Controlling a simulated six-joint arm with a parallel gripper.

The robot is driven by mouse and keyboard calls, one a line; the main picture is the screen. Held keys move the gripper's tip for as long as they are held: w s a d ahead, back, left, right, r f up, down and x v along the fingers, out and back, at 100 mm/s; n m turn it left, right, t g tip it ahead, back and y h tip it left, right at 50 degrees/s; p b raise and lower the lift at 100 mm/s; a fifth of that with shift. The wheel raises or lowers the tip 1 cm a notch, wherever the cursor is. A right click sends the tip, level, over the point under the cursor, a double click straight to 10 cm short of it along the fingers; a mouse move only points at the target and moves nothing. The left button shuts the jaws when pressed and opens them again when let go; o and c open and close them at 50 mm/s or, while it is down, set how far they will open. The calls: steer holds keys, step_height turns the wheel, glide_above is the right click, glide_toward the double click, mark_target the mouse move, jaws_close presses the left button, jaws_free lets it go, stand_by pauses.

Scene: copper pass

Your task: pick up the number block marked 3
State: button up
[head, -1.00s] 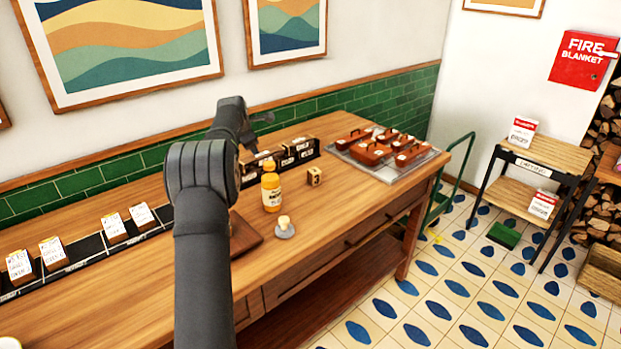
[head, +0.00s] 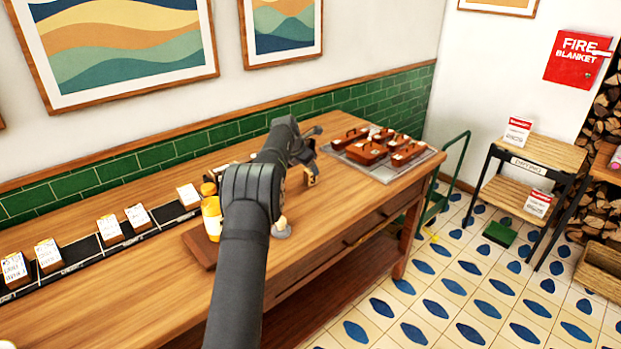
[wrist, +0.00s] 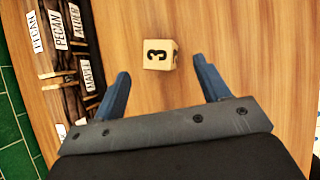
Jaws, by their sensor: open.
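The number block (wrist: 158,55) is a small pale wooden cube with a black 3 on the face toward the wrist camera. It stands on the wooden counter (wrist: 215,30). In the head view the block (head: 310,177) shows just below my gripper (head: 308,143), partly covered by it. In the wrist view my gripper (wrist: 160,85) is open, with its two blue fingers apart. The block lies between the lines of the fingers, a little beyond their tips, with nothing held.
A rack of labelled wood pieces (wrist: 68,45) stands left of the block in the wrist view. A yellow bottle (head: 212,215) and a small knob-topped weight (head: 281,229) stand nearer. A tray of brown boxes (head: 408,170) sits at the counter's far end.

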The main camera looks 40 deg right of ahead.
mark_target(310, 171)
steer(key=shift+x, duration=2.35)
steer(key=c, duration=1.2)
